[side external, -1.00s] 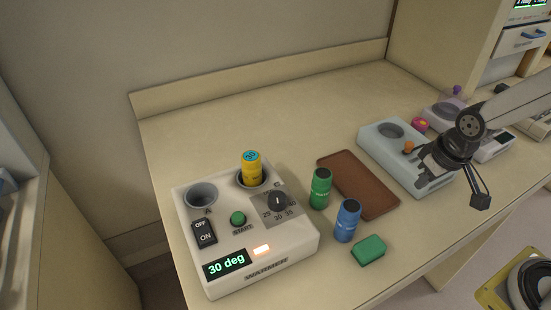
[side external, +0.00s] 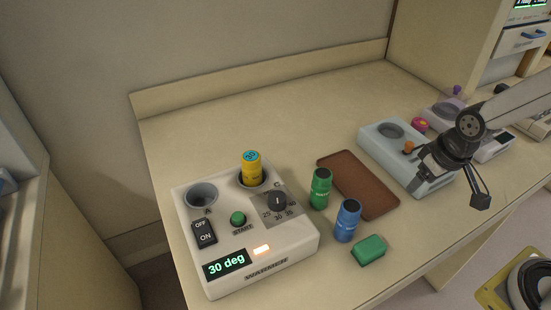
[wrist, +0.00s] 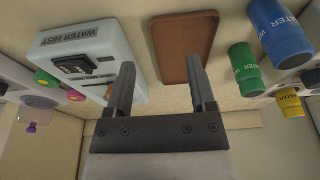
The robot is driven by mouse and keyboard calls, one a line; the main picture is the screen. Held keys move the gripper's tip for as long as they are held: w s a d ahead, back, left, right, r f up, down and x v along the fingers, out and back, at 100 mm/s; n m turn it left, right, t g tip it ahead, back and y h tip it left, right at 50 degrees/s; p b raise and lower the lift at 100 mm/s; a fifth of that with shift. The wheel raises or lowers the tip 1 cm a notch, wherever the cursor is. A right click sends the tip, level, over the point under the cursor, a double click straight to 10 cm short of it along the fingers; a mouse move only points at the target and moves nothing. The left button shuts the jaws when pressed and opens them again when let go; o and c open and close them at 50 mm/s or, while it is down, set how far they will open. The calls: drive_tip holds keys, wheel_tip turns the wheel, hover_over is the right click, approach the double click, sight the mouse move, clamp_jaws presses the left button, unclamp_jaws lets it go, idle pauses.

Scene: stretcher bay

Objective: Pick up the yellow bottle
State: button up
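The yellow bottle (side external: 252,167) stands upright in the rear-right well of the white warmer (side external: 285,252), its blue-topped cap showing and its lower part hidden in the well. It also shows in the wrist view (wrist: 290,103), at the right behind the green bottle. My gripper (side external: 481,196) hangs at the right of the side view, beside the grey-blue device and far from the yellow bottle. In the wrist view my gripper (wrist: 163,88) has its two fingers apart with nothing between them.
A green bottle (side external: 320,188) and a blue bottle (side external: 347,221) stand right of the warmer, near a green block (side external: 368,250). A brown tray (side external: 360,185) lies flat and empty. The grey-blue device (side external: 432,187) stands between tray and gripper. The back of the table is clear.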

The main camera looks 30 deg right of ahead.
drive_tip(key=shift+o, duration=1.4)
drive_tip(key=shift+r, duration=0.1)
drive_tip(key=shift+w+v, duration=0.55)
drive_tip(key=shift+v, duration=1.95)
drive_tip(key=m+y, duration=1.3)
drive_tip(key=m, duration=0.8)
approach(252, 173)
wheel_tip(252, 173, up, 3)
drive_tip(key=shift+t, duration=0.5)
drive_tip(key=shift+w+a+f, duration=0.4)
drive_tip(key=shift+a+f, duration=0.2)
drive_tip(key=shift+f, duration=0.35)
drive_tip(key=shift+w+a+f, duration=0.35)
drive_tip(key=shift+a+f, duration=0.25)
drive_tip(key=shift+f, duration=0.3)
drive_tip(key=shift+w+a+f, duration=0.4)
drive_tip(key=shift+a+f, duration=0.2)
drive_tip(key=shift+f, duration=0.35)
